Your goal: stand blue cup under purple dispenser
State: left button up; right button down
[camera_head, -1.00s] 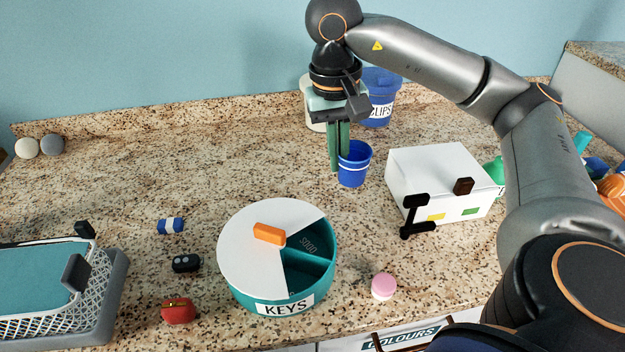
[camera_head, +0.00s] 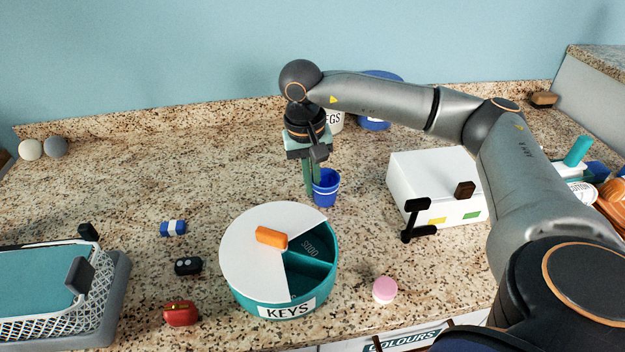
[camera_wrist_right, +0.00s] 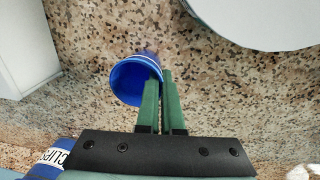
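The blue cup (camera_head: 326,190) is upright with its open top up, just right of my right gripper's fingers. My right gripper (camera_head: 312,188) points down with its green fingers close together at the cup's left rim. In the right wrist view, the cup (camera_wrist_right: 128,82) shows with one finger over its opening and the other outside, so the fingers (camera_wrist_right: 158,100) pinch its wall. Whether the cup's base touches the counter is unclear. No purple dispenser is visible. My left gripper is not in view.
A teal KEYS drum (camera_head: 270,300) with a white lid stands in front of the cup. A white box (camera_head: 425,180) with black handles is to the right. Labelled tubs (camera_head: 376,124) stand behind, partly hidden by my arm.

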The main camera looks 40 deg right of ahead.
jog(key=shift+f, duration=0.2)
jog(key=c, duration=1.1)
grip_release()
